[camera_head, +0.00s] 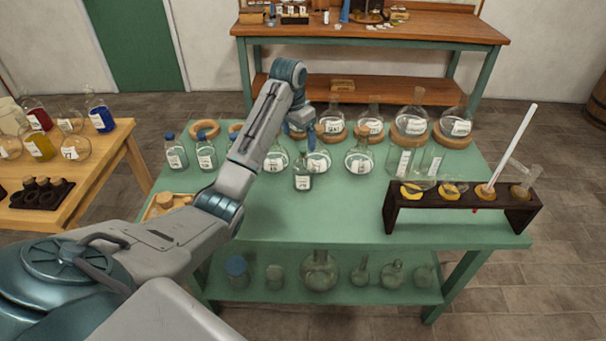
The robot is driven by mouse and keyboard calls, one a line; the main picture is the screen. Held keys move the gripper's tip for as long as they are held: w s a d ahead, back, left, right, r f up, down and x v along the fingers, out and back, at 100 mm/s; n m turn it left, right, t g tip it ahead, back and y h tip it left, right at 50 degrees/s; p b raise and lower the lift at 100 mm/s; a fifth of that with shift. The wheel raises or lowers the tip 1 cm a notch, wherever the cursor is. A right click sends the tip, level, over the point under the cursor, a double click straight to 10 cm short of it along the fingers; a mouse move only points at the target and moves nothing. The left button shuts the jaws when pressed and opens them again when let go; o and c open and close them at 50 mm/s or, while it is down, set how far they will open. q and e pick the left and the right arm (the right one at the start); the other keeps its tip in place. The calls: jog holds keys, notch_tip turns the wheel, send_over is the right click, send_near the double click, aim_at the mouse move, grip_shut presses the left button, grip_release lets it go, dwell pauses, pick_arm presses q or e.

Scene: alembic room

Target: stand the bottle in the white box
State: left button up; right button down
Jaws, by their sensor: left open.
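My left arm reaches over the green table (265,215), and its wrist points down at the left gripper (298,130). The gripper is open, above and behind a small clear bottle (303,180) with a white label. This bottle stands upright on the table, in front of the other glassware. I cannot tell whether the fingers touch anything. Two more labelled bottles with blue caps, one at the left (175,155) and one beside it (206,154), stand upright. Which bottle is meant is not clear. I see no white box. My right gripper is not in view.
Round flasks (411,122) on cork rings fill the table's back. A dark wooden rack (460,200) with a tall white rod stands at the right. More glassware (319,270) is on the lower shelf. The table's front middle is clear. A wooden table (105,165) is at left.

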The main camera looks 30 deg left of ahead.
aim_at(303, 159)
pick_arm(q)
jog(key=f, duration=0.4)
jog(key=shift+w+d+f+p, duration=0.1)
jog(key=shift+w+f+p, duration=0.25)
jog(key=shift+f+p, duration=0.05)
jog(key=f, duration=0.1)
jog(key=f+p, duration=0.1)
jog(key=f, duration=0.1)
jog(key=f+p, duration=0.1)
jog(key=shift+w+d+f, duration=0.15)
jog(key=shift+w+f, duration=0.25)
jog(key=shift+f, duration=0.3)
jog(key=shift+w, duration=0.1)
grip_shut()
jog(key=shift+r, duration=0.1)
